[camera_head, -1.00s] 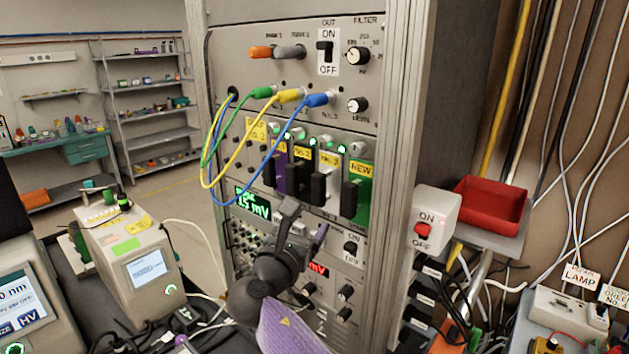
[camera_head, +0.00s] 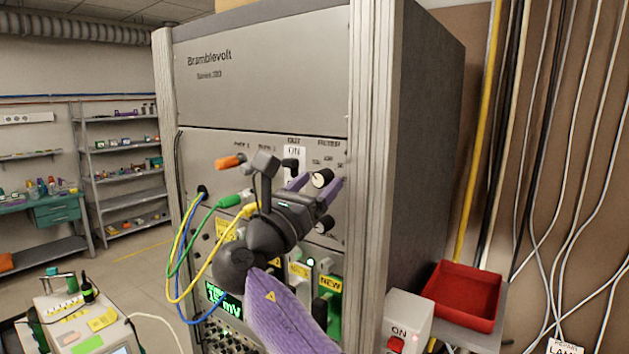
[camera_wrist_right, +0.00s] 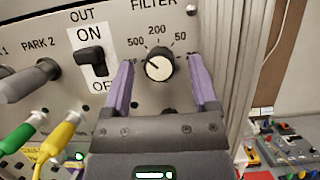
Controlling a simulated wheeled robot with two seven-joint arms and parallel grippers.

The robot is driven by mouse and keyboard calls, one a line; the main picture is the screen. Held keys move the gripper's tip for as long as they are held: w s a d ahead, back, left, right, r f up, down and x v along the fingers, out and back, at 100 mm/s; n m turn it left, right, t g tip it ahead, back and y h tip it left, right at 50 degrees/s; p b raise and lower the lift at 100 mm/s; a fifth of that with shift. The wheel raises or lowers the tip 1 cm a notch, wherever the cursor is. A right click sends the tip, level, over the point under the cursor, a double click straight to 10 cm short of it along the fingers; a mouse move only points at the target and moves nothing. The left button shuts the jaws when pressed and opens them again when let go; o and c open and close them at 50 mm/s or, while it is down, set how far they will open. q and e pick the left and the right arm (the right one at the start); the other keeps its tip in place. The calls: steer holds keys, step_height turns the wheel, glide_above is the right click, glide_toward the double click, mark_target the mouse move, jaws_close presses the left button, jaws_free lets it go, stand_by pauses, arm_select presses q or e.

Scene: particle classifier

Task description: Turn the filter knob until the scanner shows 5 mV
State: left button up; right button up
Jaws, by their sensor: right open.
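The filter knob (camera_head: 322,178) is a black dial with a white cap on the upper rack panel. In the right wrist view the filter knob (camera_wrist_right: 159,67) sits under the marks 500, 200 and 50; its exact setting is hard to read. My right gripper (camera_head: 316,184) is open at the knob. In the right wrist view its purple fingers (camera_wrist_right: 160,62) stand on either side of the knob, with a visible gap to each side. The green scanner display (camera_head: 225,300) seems to read 15 mV, partly hidden by my right arm. My left gripper is not in view.
The level knob (camera_head: 325,224) lies just below. An ON/OFF switch (camera_wrist_right: 90,60) is left of the filter knob. Green (camera_head: 229,201), yellow and blue cables loop from the panel at left. A red tray (camera_head: 463,295) stands at right.

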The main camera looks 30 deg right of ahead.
jaws_close()
steer(key=shift+f, duration=0.1)
steer(key=m+g+b, duration=0.1)
steer(key=m, duration=0.1)
steer(key=shift+w+m, duration=0.1)
steer(key=shift+m, duration=0.2)
steer(key=m+g+b, duration=0.2)
steer(key=m, duration=0.1)
steer(key=shift+w+m+h, duration=0.1)
steer(key=shift+m+h, duration=0.2)
steer(key=m+g, duration=0.1)
steer(key=m, duration=0.2)
steer(key=shift+a+g, duration=0.1)
steer(key=shift+g, duration=0.2)
steer(key=shift+w+r+m+g, duration=0.15)
steer(key=shift+m+g, duration=0.45)
steer(key=shift+m, duration=1)
